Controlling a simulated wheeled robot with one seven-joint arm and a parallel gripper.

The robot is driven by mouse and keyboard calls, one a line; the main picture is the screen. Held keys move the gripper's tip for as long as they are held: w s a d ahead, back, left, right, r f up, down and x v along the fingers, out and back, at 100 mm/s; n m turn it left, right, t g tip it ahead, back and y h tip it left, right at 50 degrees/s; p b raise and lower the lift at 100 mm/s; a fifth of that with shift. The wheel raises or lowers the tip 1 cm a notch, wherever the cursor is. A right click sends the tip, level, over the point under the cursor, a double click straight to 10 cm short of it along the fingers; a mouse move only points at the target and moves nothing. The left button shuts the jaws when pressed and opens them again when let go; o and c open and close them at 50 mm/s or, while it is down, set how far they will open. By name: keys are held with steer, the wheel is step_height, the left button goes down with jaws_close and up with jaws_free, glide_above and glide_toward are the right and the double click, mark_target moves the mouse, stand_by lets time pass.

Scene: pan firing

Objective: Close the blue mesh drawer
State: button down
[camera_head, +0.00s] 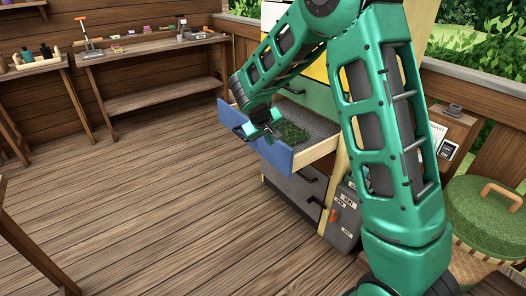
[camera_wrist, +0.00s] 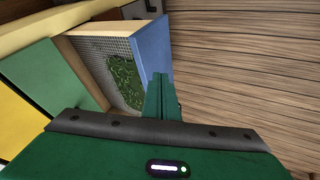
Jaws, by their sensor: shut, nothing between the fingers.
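The blue mesh drawer (camera_head: 280,157) is pulled out of a cabinet with drawers of several colours. It has a blue front, pale wooden sides and a grey mesh bottom with a green leafy patch (camera_head: 292,133) on it. The blue front (camera_wrist: 153,45) also shows in the wrist view, with the mesh and the leaves beside it. My gripper (camera_head: 256,128) is at the drawer's front panel, its fingers closed with nothing between them. In the wrist view the closed fingers (camera_wrist: 161,98) reach the blue front's near end; I cannot tell whether they touch it.
A grey drawer (camera_head: 290,185) sits below the blue one, and a grey box (camera_head: 343,215) stands beside the cabinet. A green-lidded basket (camera_head: 485,215) is at the right. Workbenches (camera_head: 150,48) line the back wall. The plank floor left of the drawer is clear.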

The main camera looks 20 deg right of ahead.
steer(key=w+a+f+n+t, duration=0.1)
steer(key=w+a+f, duration=0.3)
steer(key=a, duration=0.2)
glide_toward(266, 153)
step_height(266, 153, down, 3)
steer(key=a, duration=0.2)
steer(key=shift+w+d+f, duration=0.1)
steer(key=shift+w+d, duration=0.5)
steer(key=shift+d, duration=0.3)
steer(key=shift+w+d, duration=0.55)
steer(key=shift+d, duration=0.35)
